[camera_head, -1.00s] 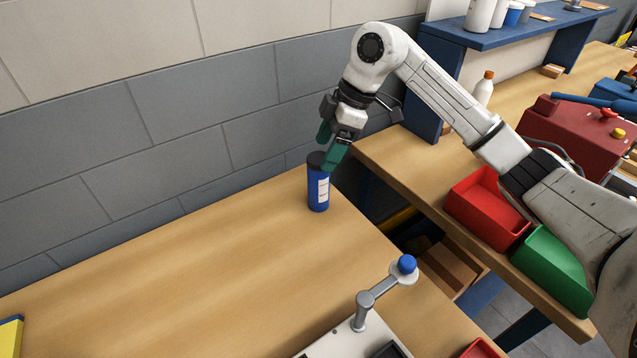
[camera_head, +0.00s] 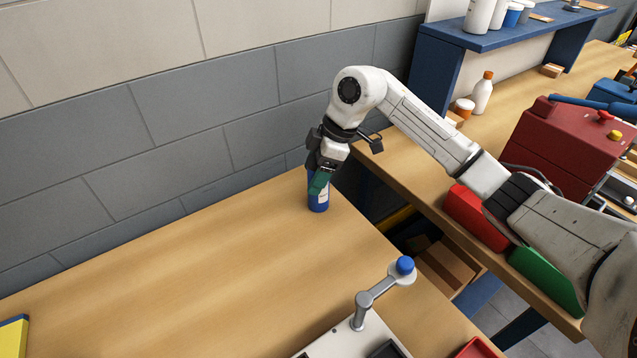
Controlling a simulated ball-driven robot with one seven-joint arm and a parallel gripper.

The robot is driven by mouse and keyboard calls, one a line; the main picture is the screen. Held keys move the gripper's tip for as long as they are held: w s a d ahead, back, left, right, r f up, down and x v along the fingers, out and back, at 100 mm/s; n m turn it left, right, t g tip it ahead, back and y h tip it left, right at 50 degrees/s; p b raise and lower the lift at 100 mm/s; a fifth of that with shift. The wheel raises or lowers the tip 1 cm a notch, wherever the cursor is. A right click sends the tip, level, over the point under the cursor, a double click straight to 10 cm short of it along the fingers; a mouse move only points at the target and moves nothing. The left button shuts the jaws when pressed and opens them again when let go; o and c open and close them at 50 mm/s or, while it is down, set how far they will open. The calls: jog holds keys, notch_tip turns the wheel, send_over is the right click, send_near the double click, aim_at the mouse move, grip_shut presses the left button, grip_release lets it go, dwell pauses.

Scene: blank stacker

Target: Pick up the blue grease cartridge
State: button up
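The blue grease cartridge (camera_head: 319,203) stands upright on the wooden table near its far corner. It has a white label, and its dark cap is hidden behind my gripper. My gripper (camera_head: 317,184) points down over the cartridge, with its green fingers at the cartridge's upper part. One finger lies in front of the cartridge; the other is mostly hidden. I cannot tell whether the fingers touch it or are closed on it.
The wooden table (camera_head: 190,270) is clear to the left of the cartridge. A grey block wall (camera_head: 180,130) runs close behind. A crank with a blue knob (camera_head: 405,265) stands in front. A red bin (camera_head: 474,215) and green bin (camera_head: 545,278) sit on the right bench.

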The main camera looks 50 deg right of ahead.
jog(key=c, duration=1.1)
jog(key=shift+r, duration=0.15)
